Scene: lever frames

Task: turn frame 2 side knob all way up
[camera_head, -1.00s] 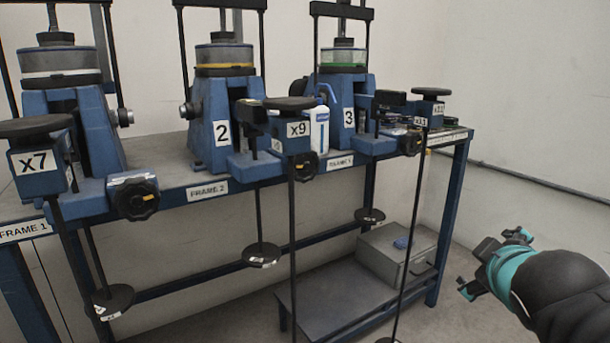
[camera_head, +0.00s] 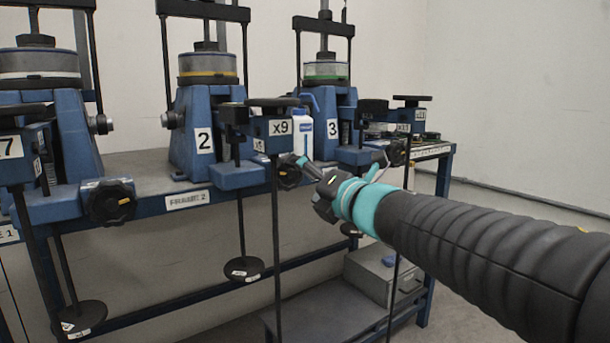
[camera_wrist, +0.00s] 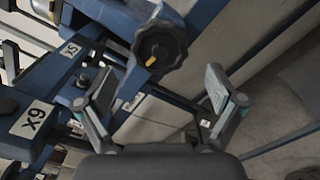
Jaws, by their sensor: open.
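Frame 2's side knob (camera_head: 290,172) is a black, lobed knob below the x9 block, partly covered by my gripper in the head view. In the wrist view the knob (camera_wrist: 160,46) sits at top centre, with a yellow mark at its lower left edge. My gripper (camera_head: 337,165) is just right of the knob in the head view. In the wrist view my gripper (camera_wrist: 160,85) is open, with its fingers wide apart. The knob lies beyond the fingertips, roughly centred between them. I see no contact.
The x9 block (camera_head: 280,127) and its lever stand beside the knob. A white bottle (camera_head: 302,135) stands behind. Frame 1's knob (camera_head: 110,201) is at left. Frame 3 (camera_head: 332,128) is to the right. A grey box (camera_head: 372,277) rests on the low step.

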